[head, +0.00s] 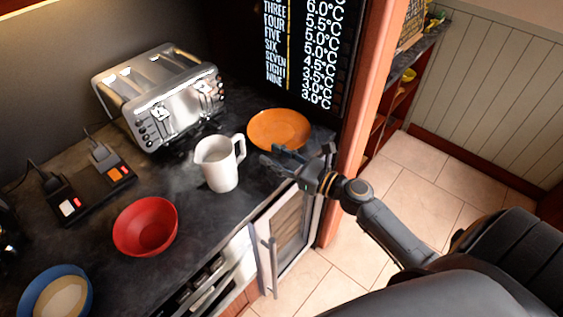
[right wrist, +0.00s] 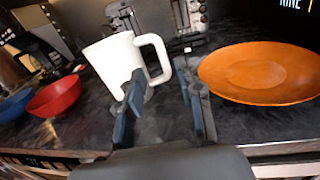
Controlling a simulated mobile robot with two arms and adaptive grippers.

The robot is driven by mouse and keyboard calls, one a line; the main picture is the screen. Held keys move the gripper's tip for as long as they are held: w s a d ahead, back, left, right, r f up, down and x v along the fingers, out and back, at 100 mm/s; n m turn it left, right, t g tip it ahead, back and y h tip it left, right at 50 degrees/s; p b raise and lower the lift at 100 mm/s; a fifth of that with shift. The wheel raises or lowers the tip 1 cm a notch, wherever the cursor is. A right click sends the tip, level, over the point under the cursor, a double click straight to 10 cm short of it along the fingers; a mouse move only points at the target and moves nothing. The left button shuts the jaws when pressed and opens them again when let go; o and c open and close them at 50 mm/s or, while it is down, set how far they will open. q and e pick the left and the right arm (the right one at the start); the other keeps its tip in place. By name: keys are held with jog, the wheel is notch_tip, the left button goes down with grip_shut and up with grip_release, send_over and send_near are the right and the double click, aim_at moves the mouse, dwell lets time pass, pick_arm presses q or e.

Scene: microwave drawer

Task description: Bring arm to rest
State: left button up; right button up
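My right gripper (head: 283,160) reaches in from the right in the head view, at the counter's front edge between a white mug (head: 218,165) and an orange plate (head: 279,130). In the right wrist view its two fingers (right wrist: 165,105) stand apart with nothing between them, so it is open and empty. The white mug (right wrist: 115,62) stands upright just left of and beyond the fingers, its handle toward them. The orange plate (right wrist: 262,74) lies flat to their right. My left gripper is not in view.
A silver toaster (head: 160,95) stands at the back of the dark counter. A red bowl (head: 146,226) and a blue bowl (head: 33,293) sit toward the front left. A power strip (head: 92,190) lies behind them. A wooden post (head: 366,110) rises at the right; tiled floor (head: 420,190) lies beyond.

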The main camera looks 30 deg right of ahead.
jog(key=shift+v, duration=0.95)
